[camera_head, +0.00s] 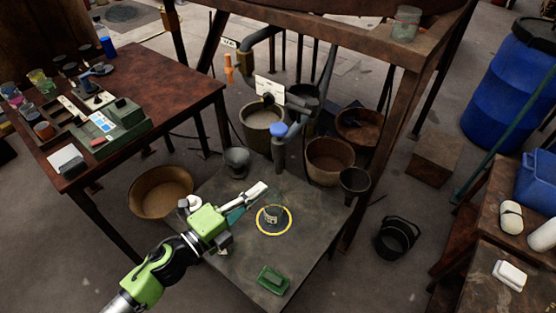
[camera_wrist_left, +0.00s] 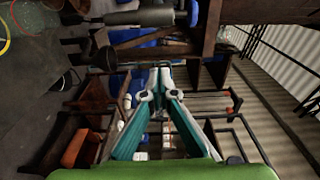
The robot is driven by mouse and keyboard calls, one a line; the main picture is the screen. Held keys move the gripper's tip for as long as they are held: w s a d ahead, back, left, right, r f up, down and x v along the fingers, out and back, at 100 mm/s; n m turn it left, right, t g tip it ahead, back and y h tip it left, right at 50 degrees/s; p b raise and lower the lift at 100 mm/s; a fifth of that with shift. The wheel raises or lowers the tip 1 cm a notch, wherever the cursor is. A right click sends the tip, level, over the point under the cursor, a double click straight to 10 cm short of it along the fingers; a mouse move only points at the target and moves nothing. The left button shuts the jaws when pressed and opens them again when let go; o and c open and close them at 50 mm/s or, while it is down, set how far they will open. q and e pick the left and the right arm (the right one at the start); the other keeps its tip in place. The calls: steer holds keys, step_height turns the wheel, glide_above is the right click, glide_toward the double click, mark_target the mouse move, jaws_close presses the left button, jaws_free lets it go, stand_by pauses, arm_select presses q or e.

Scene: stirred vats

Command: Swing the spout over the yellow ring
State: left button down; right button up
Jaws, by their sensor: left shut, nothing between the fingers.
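The yellow ring (camera_head: 261,229) lies flat on the dark low table (camera_head: 238,262), with a small grey cup-like thing (camera_head: 273,212) standing inside it. Part of the ring's edge shows at the upper left of the left wrist view (camera_wrist_left: 5,46). Behind it stands a grey pipe (camera_head: 279,155) with a blue knob (camera_head: 278,130) on top. A grey arm beside a white label (camera_head: 270,88) reaches towards this pipe; I cannot tell for certain which part is the spout. My left gripper (camera_head: 262,188) is shut and empty, just left of and behind the ring. My right gripper is out of view.
Several buckets stand behind, including a brown one (camera_head: 329,160). A wooden frame post (camera_head: 392,110) rises at right.

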mark_target(273, 151)
arm_select(q)
steer(key=w+d+p, duration=0.2)
steer(key=w+d, duration=0.2)
steer(key=w, duration=0.6)
steer(key=shift+w+d, duration=0.3)
steer(key=shift+d, duration=0.05)
steer(key=a, duration=0.1)
steer(key=w+a, duration=0.1)
steer(key=shift+w+a+f+b, duration=0.15)
steer(key=shift+w+a+b, duration=0.05)
steer(key=shift+a+b, duration=0.2)
steer(key=shift+w+a, duration=0.1)
steer(key=shift+a, duration=0.05)
